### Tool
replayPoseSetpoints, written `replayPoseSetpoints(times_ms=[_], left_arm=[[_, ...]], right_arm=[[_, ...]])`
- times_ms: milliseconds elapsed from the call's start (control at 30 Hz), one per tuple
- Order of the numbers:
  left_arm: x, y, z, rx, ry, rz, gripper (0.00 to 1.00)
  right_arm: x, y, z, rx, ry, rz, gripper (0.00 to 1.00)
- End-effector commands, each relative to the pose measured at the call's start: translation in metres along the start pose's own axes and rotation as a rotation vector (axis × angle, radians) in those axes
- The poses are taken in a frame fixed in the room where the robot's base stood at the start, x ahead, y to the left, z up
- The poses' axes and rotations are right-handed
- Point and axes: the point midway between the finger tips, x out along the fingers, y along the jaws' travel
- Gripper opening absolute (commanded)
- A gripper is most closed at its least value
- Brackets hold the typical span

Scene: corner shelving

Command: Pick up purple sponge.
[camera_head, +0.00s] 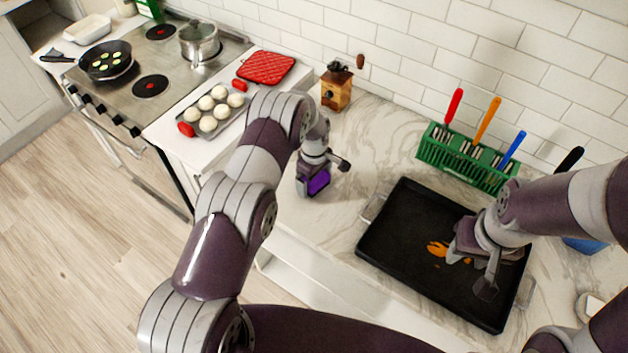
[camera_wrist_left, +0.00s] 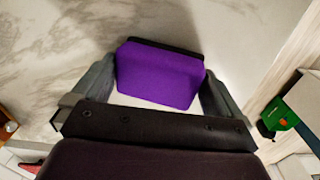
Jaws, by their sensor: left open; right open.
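The purple sponge (camera_head: 318,183) sits on the marble counter near its front edge, partly hidden by my left gripper (camera_head: 318,178). In the left wrist view the sponge (camera_wrist_left: 158,75) has a dark strip along its far side. It lies between the two fingers of my left gripper (camera_wrist_left: 160,85), which is open. The fingers are close to the sponge's sides; I cannot tell whether they touch it. My right gripper (camera_head: 474,266) is open above the black tray (camera_head: 405,215), close to an orange stain (camera_head: 437,248).
A wooden coffee grinder (camera_head: 337,90) stands behind the sponge. A green rack (camera_head: 462,158) with colourful-handled utensils stands at the wall. A muffin tray (camera_head: 212,110), a red quilted pad (camera_head: 266,67) and the stove (camera_head: 160,70) are at left. Counter between sponge and tray is clear.

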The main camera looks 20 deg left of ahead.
Motion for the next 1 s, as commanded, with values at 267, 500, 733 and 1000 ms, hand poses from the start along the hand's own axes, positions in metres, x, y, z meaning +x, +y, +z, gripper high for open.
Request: replayPoseSetpoints(times_ms=[267,500,733,1000], left_arm=[[0.009,-0.009,0.003,0.001,-0.010,-0.025,0.68],[0.009,-0.011,0.004,0.001,-0.012,-0.032,0.68],[-0.015,-0.008,0.003,0.001,-0.009,-0.023,0.68],[-0.059,-0.007,0.051,0.005,-0.005,-0.015,0.68]], right_arm=[[0.002,0.000,0.000,0.000,0.000,0.000,0.43],[0.004,0.000,0.001,0.000,0.000,0.000,0.43],[0.022,0.000,0.003,0.000,0.000,0.000,0.43],[0.048,0.000,0.006,0.000,0.000,0.000,0.43]])
